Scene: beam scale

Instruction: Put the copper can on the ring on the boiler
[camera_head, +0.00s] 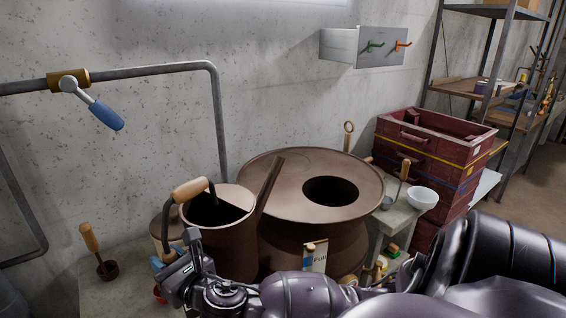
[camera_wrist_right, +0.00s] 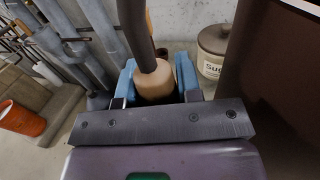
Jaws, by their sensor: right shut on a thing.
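The copper can (camera_head: 238,245) is a dark brown vessel with a long spout, an open top and a curved handle with a wooden grip (camera_head: 190,189). It stands upright left of the boiler (camera_head: 290,243), its base hidden by my arm. The boiler's wide round top (camera_head: 290,170) has a dark hole (camera_head: 330,191), whose rim appears to be the ring. My right gripper (camera_head: 168,262) is at the can's lower left. In the right wrist view its blue fingers (camera_wrist_right: 156,86) are shut around a wooden grip on a dark curved bar, the can's handle. My left gripper is not in view.
A maroon crate stack (camera_head: 430,150), a white bowl (camera_head: 422,198) and a ladle (camera_head: 403,172) are right of the boiler. A pipe with a blue-handled valve (camera_head: 105,114) runs along the wall. A lidded pot (camera_wrist_right: 212,50) and orange bucket (camera_wrist_right: 22,119) show in the wrist view.

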